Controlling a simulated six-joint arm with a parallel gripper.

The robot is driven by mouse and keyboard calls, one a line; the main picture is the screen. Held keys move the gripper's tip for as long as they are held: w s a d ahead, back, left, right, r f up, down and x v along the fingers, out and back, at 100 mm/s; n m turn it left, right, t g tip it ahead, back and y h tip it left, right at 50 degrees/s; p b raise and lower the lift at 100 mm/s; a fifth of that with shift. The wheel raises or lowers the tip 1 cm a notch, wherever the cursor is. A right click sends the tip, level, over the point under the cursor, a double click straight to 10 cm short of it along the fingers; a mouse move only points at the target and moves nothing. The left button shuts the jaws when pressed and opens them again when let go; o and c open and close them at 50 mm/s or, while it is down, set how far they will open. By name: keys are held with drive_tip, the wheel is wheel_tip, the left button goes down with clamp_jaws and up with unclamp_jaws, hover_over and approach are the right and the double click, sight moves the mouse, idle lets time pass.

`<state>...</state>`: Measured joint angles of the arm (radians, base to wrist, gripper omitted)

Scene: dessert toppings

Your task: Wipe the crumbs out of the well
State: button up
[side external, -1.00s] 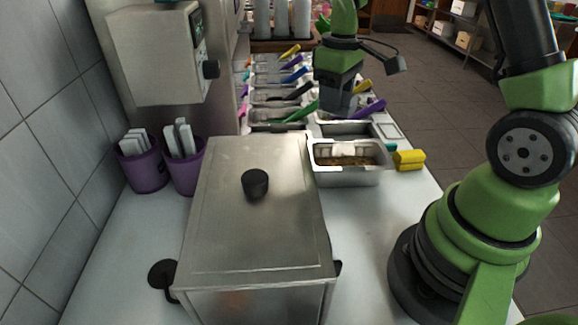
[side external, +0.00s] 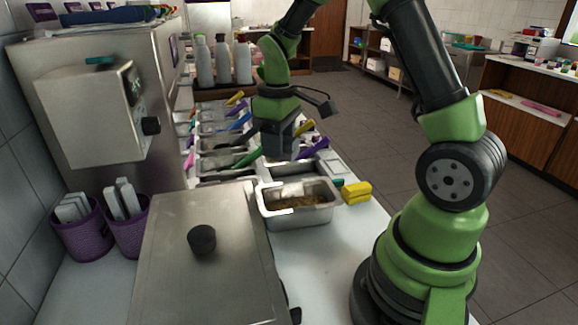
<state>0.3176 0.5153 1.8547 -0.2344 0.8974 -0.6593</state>
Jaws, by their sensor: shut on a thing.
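A metal well (side external: 325,212) at the near end of the topping row holds brown bits that look like crumbs (side external: 297,203). A bare-looking metal well (side external: 290,170) lies just behind it. My gripper (side external: 282,153) hangs over the row, above and behind the crumb well, apart from it. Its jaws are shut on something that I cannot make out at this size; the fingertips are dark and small. A yellow block like a sponge (side external: 356,191) lies on the counter right of the crumb well.
A large lidded steel box (side external: 200,280) with a black knob stands in front. Purple cups (side external: 82,235) with pale handles stand left. Colored handles (side external: 245,157) stick out of the wells behind. Bottles (side external: 224,62) stand farther back. The counter (side external: 340,240) is clear in front of the sponge.

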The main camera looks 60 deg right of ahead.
drive_tip(key=w+d+f+n, duration=0.1)
drive_tip(key=d+f+n, duration=0.2)
drive_tip(key=d+f, duration=0.35)
drive_tip(key=w+d+f+n, duration=0.2)
drive_tip(key=d+f+n, duration=0.15)
drive_tip(key=d, duration=0.55)
drive_tip(key=shift+s+a+f, duration=0.1)
drive_tip(key=shift+s+f, duration=0.05)
drive_tip(key=shift+f, duration=6)
drive_tip(key=shift+f, duration=0.6)
